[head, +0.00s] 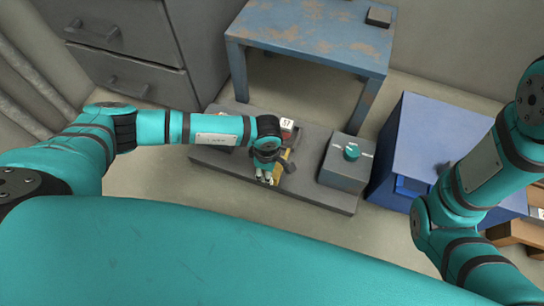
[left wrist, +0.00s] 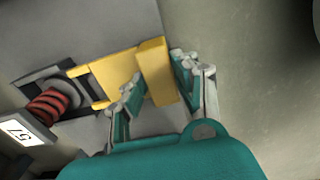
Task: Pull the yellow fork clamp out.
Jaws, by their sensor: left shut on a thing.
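The yellow fork clamp (head: 281,164) is at the front of the grey bench plate, partly hidden behind my left gripper (head: 267,179) in the head view. In the left wrist view my left gripper (left wrist: 156,78) has its fingers on both sides of the clamp's raised handle block (left wrist: 156,66) and is shut on it. The clamp's flat yellow part (left wrist: 112,77) reaches left to a dark grey bracket (left wrist: 82,85) beside a red coil (left wrist: 47,104). I cannot tell how deep its prongs sit. My right gripper is not in view.
A label "57" (head: 287,124) stands behind the clamp. A grey box with a teal knob (head: 345,172) is to the right on the plate (head: 305,194). A blue cabinet (head: 420,140), a worn blue table (head: 310,35) and grey drawers (head: 125,60) stand around. Floor shows in front.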

